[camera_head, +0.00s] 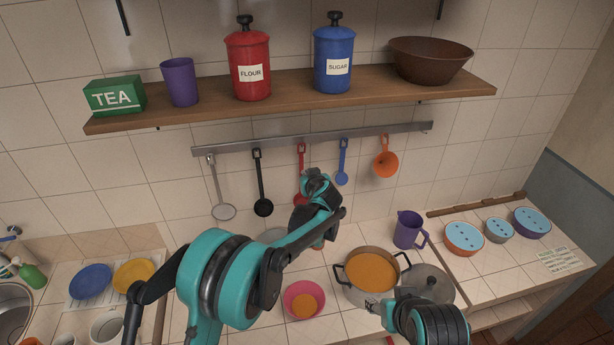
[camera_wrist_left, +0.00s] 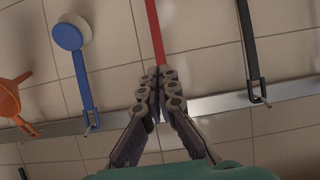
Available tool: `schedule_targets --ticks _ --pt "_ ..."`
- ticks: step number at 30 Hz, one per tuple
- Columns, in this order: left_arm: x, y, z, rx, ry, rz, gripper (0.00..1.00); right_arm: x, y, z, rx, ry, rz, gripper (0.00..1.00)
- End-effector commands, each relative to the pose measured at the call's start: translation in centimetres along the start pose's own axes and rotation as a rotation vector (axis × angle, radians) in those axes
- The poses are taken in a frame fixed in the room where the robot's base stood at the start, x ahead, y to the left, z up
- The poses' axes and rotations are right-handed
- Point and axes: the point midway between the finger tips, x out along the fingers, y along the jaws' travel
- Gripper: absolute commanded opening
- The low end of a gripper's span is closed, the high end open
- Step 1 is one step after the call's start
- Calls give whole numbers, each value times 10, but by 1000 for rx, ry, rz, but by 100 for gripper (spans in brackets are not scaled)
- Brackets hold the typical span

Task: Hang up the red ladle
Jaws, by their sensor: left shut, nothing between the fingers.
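The red ladle (camera_head: 301,158) is upright against the wall, its handle top at the metal rail (camera_head: 225,149) between the black ladle and the blue utensil. My left gripper partly covers its lower end. In the left wrist view its red handle (camera_wrist_left: 155,30) runs down to my fingertips, which hide its hook end. My left gripper (camera_head: 318,183) is in front of the ladle; in the left wrist view its fingers (camera_wrist_left: 159,80) are shut with nothing between them. Whether they touch the handle cannot be told.
On the rail hang a grey ladle (camera_head: 219,190), black ladle (camera_head: 261,185), blue utensil (camera_head: 342,165) and orange funnel (camera_head: 386,163). A shelf (camera_head: 390,91) with canisters is above. Below stand a soup pot (camera_head: 371,296), purple jug (camera_head: 407,231) and pink bowl (camera_head: 292,292).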

Motion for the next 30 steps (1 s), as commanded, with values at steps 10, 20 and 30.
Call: schedule_targets --ticks 10,20,30 --pt "7 0 -3 0 0 0 0 1 0 0 0 0 0 49" --pt "13 0 -6 0 0 0 0 1 0 1 0 0 0 49" --pt "19 0 -9 0 0 0 0 2 0 1 0 0 0 49"
